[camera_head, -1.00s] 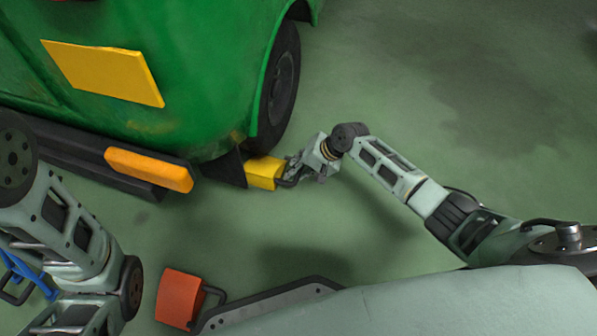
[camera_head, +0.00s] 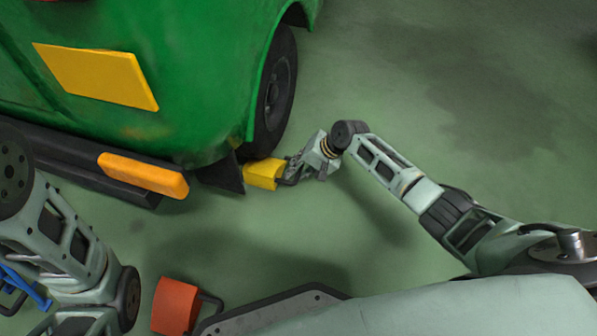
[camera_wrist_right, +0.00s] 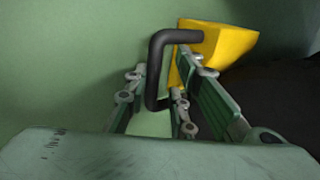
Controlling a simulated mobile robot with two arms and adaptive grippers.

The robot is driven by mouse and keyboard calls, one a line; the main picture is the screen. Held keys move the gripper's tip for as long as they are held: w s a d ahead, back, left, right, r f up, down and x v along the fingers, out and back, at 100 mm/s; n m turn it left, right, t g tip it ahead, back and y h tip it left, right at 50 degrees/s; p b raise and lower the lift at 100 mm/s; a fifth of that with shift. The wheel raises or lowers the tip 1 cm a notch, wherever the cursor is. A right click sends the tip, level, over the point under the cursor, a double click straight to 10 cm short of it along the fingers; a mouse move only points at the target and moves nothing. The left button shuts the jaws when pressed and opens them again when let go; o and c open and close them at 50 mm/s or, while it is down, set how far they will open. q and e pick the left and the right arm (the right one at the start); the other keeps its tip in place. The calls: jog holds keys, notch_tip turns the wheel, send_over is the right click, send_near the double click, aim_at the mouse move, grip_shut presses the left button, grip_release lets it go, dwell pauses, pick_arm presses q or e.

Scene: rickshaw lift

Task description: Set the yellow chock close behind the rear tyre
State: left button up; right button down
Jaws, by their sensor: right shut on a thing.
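The yellow chock (camera_head: 262,174) is on the floor side of the rear tyre (camera_head: 277,82), just below its lower end in the head view. Whether chock and tyre touch cannot be told. My right gripper (camera_head: 297,168) is shut on the chock's black handle, to the right of the chock. In the right wrist view the yellow chock (camera_wrist_right: 222,45) lies beyond the fingers, and its black handle (camera_wrist_right: 157,70) passes between the jaws of the gripper (camera_wrist_right: 170,100). A dark shape, perhaps the tyre, lies at the right there. My left gripper is not visible; only its arm shows at the left.
The green vehicle body (camera_head: 190,90) fills the upper left, with a dark mud flap (camera_head: 222,174) left of the chock and a bumper with an orange block (camera_head: 143,176). An orange chock (camera_head: 175,305) stands near my base. The floor at right is clear.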

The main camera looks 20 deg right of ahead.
jog(key=shift+w, duration=0.2)
jog(key=c, duration=1.4)
grip_release()
jog(key=shift+d+r, duration=0.1)
jog(key=shift+w+a+r, duration=0.2)
jog(key=shift+c, duration=1.4)
jog(key=shift+o, duration=0.5)
jog(key=shift+f, duration=0.1)
jog(key=shift+s+d+f, duration=0.1)
jog(key=shift+d, duration=0.15)
